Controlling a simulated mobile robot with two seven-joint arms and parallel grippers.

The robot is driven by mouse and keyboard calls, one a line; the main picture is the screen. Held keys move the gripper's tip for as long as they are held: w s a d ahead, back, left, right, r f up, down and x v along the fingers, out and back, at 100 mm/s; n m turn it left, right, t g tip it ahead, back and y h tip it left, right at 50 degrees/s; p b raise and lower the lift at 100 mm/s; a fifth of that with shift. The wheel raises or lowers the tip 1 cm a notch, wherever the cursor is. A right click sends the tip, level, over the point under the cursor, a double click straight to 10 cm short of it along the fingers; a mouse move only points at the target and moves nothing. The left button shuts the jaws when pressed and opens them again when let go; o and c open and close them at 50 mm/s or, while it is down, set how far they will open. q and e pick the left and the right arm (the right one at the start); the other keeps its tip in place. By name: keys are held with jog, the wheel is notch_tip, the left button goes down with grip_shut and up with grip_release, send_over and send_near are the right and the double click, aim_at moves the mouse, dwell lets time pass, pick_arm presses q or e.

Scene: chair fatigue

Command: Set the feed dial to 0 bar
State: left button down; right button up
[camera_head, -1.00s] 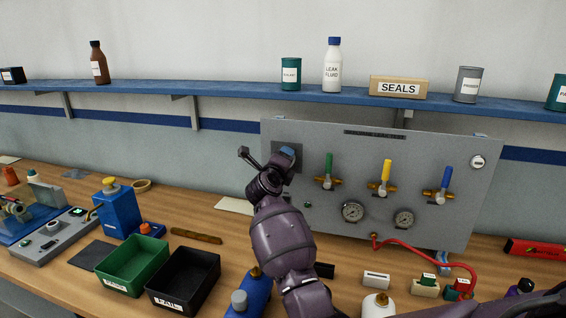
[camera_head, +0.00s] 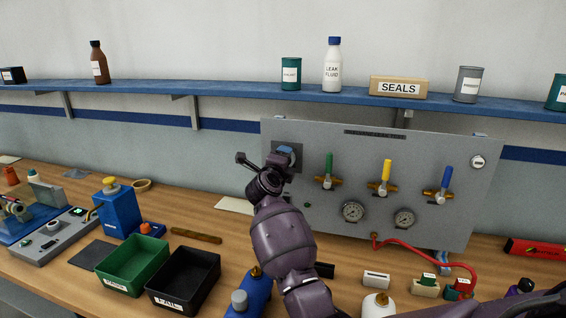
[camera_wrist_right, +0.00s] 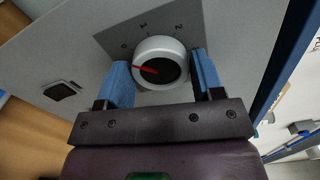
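The feed dial (camera_wrist_right: 147,79) is a round silver knob with a dark face and a red pointer. It sits on a grey scale plate marked 0, 1 and 2 in the right wrist view. The pointer lies on the side of the 0 mark; exact alignment is hard to tell. In the head view my right gripper (camera_head: 284,153) covers the dial at the panel's upper left. My left gripper is not in view.
The grey panel (camera_head: 340,227) also carries green (camera_head: 329,165), yellow (camera_head: 386,172) and blue (camera_head: 446,178) valve handles and two gauges. A green bin (camera_head: 133,265) and a black bin (camera_head: 184,277) stand on the bench. A blue shelf (camera_head: 230,93) runs above.

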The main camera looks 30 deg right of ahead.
jog(key=o, duration=0.4)
pick_arm(q)
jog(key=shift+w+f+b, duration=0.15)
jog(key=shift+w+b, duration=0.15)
jog(key=shift+b, duration=0.3)
pick_arm(e)
jog(key=shift+v, duration=5.4)
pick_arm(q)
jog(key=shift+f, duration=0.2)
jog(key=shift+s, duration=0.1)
